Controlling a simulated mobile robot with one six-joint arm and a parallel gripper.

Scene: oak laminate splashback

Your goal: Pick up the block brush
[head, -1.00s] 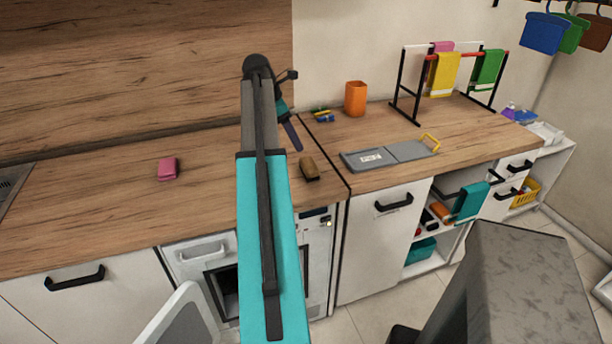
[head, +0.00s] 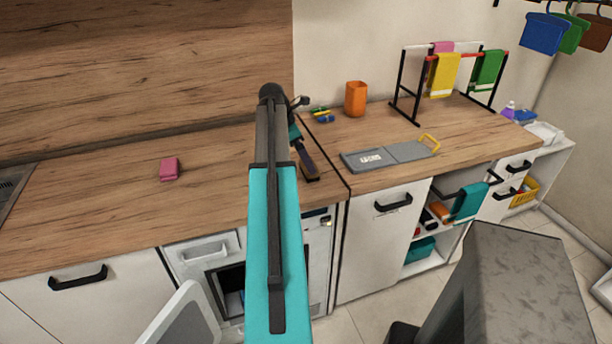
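The block brush (head: 313,176) is a small brown block on the wooden worktop, left of the seam between the two counters. It is mostly hidden behind my gripper in the head view. My gripper (head: 308,167) points down right at the brush and overlaps it in the picture. I cannot tell whether it touches the brush or is around it. The fingers are small and dark, and their opening does not show.
A pink sponge (head: 169,169) lies on the worktop to the left. A grey board (head: 408,151) with a yellow handle, an orange cup (head: 355,98) and a towel rack (head: 404,88) stand to the right. The worktop (head: 100,215) between sponge and sink is clear.

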